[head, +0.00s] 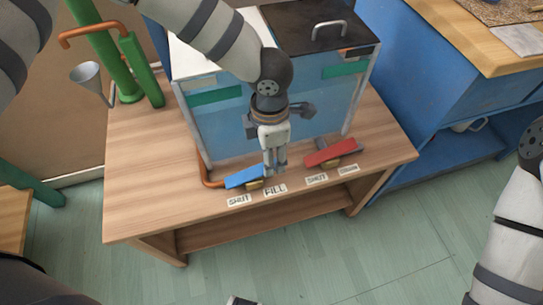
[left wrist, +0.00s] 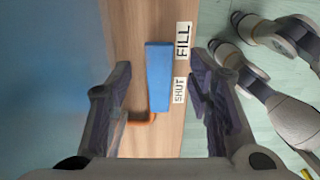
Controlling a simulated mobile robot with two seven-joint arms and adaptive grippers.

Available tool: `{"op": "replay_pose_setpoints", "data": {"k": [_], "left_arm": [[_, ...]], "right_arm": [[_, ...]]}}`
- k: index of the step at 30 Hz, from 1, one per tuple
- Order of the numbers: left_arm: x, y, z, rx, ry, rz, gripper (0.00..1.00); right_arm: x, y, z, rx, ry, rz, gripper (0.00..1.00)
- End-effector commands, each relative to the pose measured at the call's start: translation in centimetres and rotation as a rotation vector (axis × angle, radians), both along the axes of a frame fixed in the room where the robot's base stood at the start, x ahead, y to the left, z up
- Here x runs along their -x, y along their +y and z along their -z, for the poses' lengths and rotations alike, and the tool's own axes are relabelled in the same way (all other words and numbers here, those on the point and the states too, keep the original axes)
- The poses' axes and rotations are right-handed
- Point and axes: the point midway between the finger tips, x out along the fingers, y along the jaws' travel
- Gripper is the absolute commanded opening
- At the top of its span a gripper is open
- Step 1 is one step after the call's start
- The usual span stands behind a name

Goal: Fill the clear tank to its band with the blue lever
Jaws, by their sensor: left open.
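The clear tank (head: 221,130) stands on a wooden bench, with green bands (head: 216,96) on its front. Its lower part looks blue; I cannot tell the water line. The blue lever (head: 244,177) lies at the tank's front foot, behind the SHUT (head: 239,200) and FILL (head: 275,189) labels. In the left wrist view the blue lever (left wrist: 160,78) runs alongside both labels. My left gripper (head: 275,170) points down by the lever's FILL end, open. In its wrist view the lever shows between the open fingers; contact cannot be told. My right gripper is out of view.
A red lever (head: 330,152) sits right of the blue one, behind its own SHUT and DRAIN labels. An orange pipe (head: 207,174) runs down the tank's left side. A funnel (head: 88,80) and green pipes (head: 144,70) stand left. The bench's left top (head: 140,190) is clear.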

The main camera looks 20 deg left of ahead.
Motion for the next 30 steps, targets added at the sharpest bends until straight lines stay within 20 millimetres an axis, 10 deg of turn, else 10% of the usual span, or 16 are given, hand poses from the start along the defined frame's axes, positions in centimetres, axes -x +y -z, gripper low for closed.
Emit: {"op": "replay_pose_setpoints", "data": {"k": [15,22,30], "left_arm": [[0.0,0.0,3.7,0.001,-0.003,0.002,0.47],[0.0,0.0,3.7,0.0,-0.002,0.002,0.0],[-0.1,-0.1,4.0,-0.018,0.011,0.0,0.0]], "right_arm": [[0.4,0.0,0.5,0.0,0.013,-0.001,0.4],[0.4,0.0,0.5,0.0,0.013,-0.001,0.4],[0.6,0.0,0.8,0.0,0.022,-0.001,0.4]]}}
